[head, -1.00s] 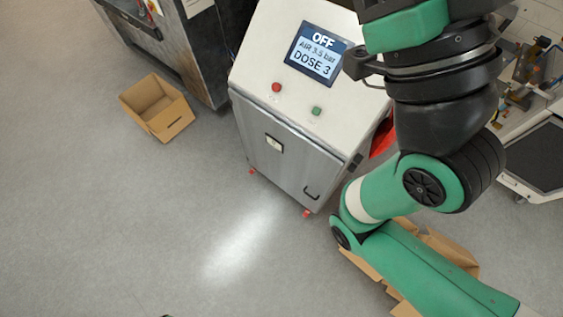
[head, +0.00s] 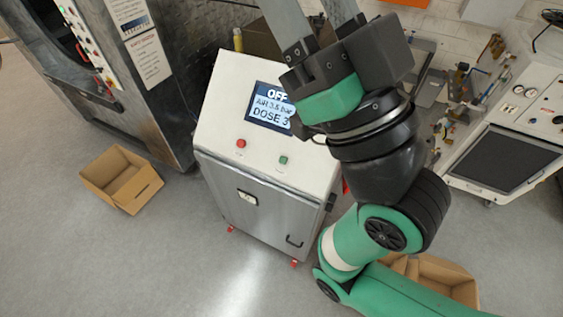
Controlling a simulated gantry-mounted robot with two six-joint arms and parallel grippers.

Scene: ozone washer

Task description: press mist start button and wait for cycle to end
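A white cabinet (head: 225,95) with a steel front stands in the middle of the head view. Its screen (head: 268,108) reads OFF, AIR 3.5 bar, DOSE 3, partly covered by my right arm. Below it are a red button (head: 241,143) and a green button (head: 284,160); no label is readable on either. My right gripper (head: 313,12) is above and behind the screen in the picture, its two grey fingers apart and pointing up, tips near or past the top edge. It holds nothing visible and is away from both buttons. My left gripper is out of view.
A dark metal machine (head: 160,110) with a button panel (head: 88,45) stands at left. An open cardboard box (head: 122,180) is on the floor before it. Another box (head: 445,275) lies behind my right arm. A white unit (head: 490,185) stands at right. Floor at lower left is clear.

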